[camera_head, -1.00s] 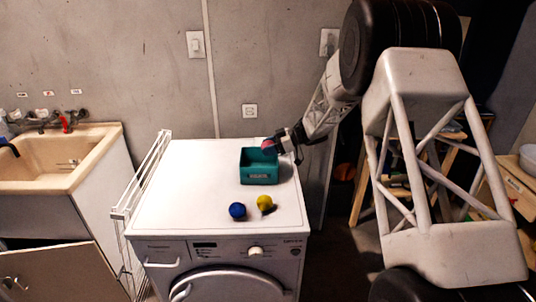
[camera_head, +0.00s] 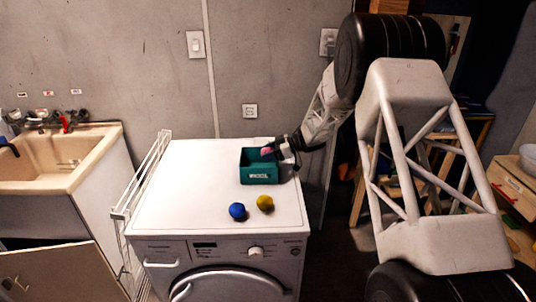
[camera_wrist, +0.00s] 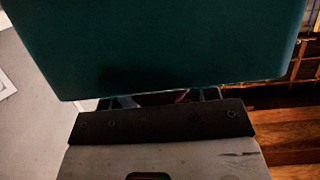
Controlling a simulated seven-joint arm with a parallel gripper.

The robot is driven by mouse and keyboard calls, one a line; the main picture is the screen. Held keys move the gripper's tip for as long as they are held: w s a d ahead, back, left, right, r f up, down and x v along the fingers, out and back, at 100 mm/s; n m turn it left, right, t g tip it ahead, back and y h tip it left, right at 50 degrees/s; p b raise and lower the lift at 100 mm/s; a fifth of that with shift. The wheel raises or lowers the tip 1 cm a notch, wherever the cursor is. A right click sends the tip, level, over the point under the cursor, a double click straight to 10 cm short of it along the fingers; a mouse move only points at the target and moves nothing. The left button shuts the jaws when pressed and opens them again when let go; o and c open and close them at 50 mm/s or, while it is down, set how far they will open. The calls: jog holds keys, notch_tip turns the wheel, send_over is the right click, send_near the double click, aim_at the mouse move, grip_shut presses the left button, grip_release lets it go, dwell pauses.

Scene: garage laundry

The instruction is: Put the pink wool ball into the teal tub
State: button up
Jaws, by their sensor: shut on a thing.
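The teal tub (camera_head: 259,176) stands on the white top of the washing machine, towards its back right. My gripper (camera_head: 272,150) reaches in from the right over the tub's right side, with its tip at the opening. It is shut on the pink wool ball (camera_head: 266,151), of which a small pink part shows at the tub's opening. I cannot tell whether the ball touches the tub's inside. In the wrist view the tub's teal wall (camera_wrist: 180,45) fills the upper part and hides the fingertips and the ball.
A blue ball (camera_head: 237,211) and a yellow ball (camera_head: 265,203) lie in front of the tub. The washing machine top (camera_head: 180,200) is clear on the left. A white drying rack (camera_head: 140,185) and a sink (camera_head: 60,160) stand further left.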

jog(key=shift+f, duration=0.75)
jog(key=o, duration=0.8)
jog(key=shift+f, duration=0.1)
jog(key=shift+o, duration=0.6)
jog(key=shift+s+f, duration=0.1)
jog(key=shift+f, duration=0.05)
jog(key=shift+r, duration=0.5)
jog(key=v, duration=1.2)
jog(key=shift+r, duration=0.4)
jog(key=shift+r, duration=0.1)
